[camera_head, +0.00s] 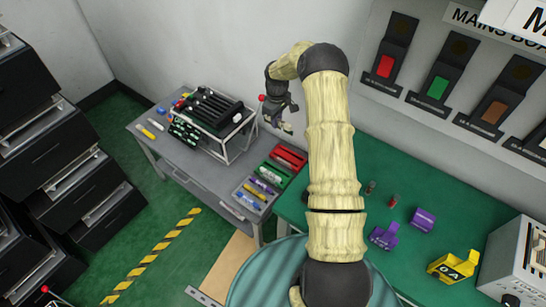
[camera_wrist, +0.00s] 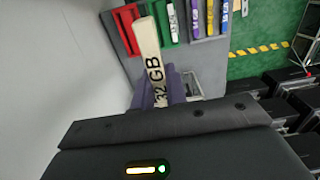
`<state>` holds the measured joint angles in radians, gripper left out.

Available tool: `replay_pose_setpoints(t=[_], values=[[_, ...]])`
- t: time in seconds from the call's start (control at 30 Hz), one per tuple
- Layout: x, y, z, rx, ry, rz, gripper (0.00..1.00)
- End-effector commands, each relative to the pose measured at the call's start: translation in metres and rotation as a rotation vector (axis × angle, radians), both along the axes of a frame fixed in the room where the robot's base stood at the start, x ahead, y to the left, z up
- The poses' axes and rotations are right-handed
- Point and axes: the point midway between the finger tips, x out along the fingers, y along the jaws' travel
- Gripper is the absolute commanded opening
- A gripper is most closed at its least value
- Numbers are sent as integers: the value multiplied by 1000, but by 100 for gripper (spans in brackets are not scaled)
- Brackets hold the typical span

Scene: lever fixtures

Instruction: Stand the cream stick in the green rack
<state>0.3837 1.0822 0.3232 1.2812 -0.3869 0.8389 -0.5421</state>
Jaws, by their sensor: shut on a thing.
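The cream stick (camera_wrist: 149,45), marked "32 GB", is in my gripper (camera_wrist: 160,92), between its purple-grey fingers. In the wrist view its free end points toward the racks. The green rack (camera_wrist: 151,8) lies beyond the stick, between a red rack and a grey one, and a pale stick is in it. In the head view the green rack (camera_head: 272,171) is at the right end of the grey bench. My gripper (camera_head: 285,121) is up and behind the racks there, apart from them. The stick is too small to make out clearly in that view.
The red rack (camera_head: 288,158) and a grey tray (camera_head: 246,205) with coloured sticks flank the green rack. A black device in a wire frame (camera_head: 253,134) stands to the left. The green table (camera_head: 460,205) holds purple and yellow blocks. A wall rises behind.

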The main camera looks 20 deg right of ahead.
Motion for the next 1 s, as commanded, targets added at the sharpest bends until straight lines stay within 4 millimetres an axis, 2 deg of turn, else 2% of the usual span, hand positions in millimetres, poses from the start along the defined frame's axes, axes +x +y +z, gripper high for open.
replay_pose_setpoints(t=[0.03, 0.3, 1.0], values=[[0, 0, -23, 0, 0, 0, 0], [0, 2, -80, 0, 0, 3, 0], [1, 4, -200, 0, 0, 6, 0]])
